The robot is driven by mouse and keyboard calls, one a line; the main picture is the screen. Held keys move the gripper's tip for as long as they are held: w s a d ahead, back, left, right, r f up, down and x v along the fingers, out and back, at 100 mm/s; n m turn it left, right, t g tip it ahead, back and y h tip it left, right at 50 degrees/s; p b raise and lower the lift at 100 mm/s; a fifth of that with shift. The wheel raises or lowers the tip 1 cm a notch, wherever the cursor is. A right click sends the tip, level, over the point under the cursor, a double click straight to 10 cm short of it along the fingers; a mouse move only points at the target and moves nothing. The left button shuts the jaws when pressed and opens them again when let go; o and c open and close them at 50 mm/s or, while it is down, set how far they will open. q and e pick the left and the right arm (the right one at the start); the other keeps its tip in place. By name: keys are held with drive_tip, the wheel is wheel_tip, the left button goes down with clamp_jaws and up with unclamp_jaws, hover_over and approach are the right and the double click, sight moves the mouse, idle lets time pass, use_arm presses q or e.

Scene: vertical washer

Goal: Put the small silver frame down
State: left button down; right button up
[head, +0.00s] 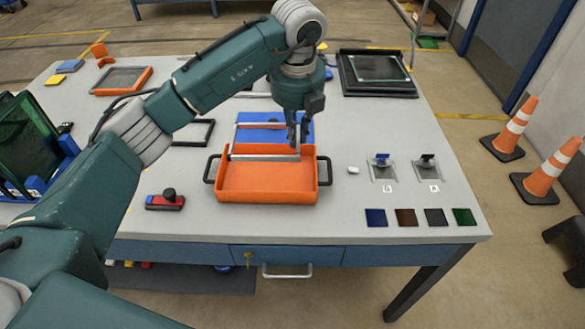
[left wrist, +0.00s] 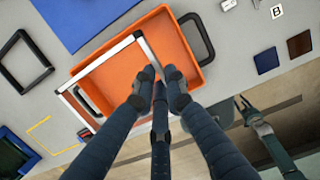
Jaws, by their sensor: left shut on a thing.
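The small silver frame (head: 262,158) is a thin, light metal rectangle. My left gripper (head: 298,143) is shut on one of its sides. In the left wrist view, the frame (left wrist: 103,63) overlaps the orange tray (left wrist: 180,44), with one corner reaching past the tray's edge. My left gripper's fingertips (left wrist: 160,74) hide part of the held side. In the head view, the orange tray (head: 267,190), with black handles, is under and in front of the frame. I cannot tell whether frame and tray touch. A teal arm, seemingly my right, shows at lower right in the left wrist view; its jaws are unclear.
A blue panel (head: 262,122) lies behind the tray. A black frame (head: 195,133) lies to its left. A red and blue block with a black knob (head: 168,200) is at front left. Small switch plates (head: 382,169) and coloured squares (head: 407,217) are on the right.

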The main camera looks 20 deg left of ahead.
sight(296, 177)
use_arm(q)
wheel_tip(296, 177, down, 12)
drive_tip(key=shift+f+p, duration=0.1)
drive_tip(key=shift+p, duration=0.85)
drive_tip(key=c, duration=1.8)
unclamp_jaws()
drive_tip(key=shift+r, duration=0.35)
drive_tip(key=r+b, duration=0.1)
drive_tip(key=r, duration=0.2)
drive_tip(key=s+r+b, duration=0.1)
drive_tip(key=r, duration=0.7)
drive_tip(key=shift+s+d+r+b, duration=0.2)
drive_tip(key=shift+s+d+b, duration=0.1)
drive_tip(key=shift+s+b, duration=0.1)
drive_tip(key=shift+w, duration=0.1)
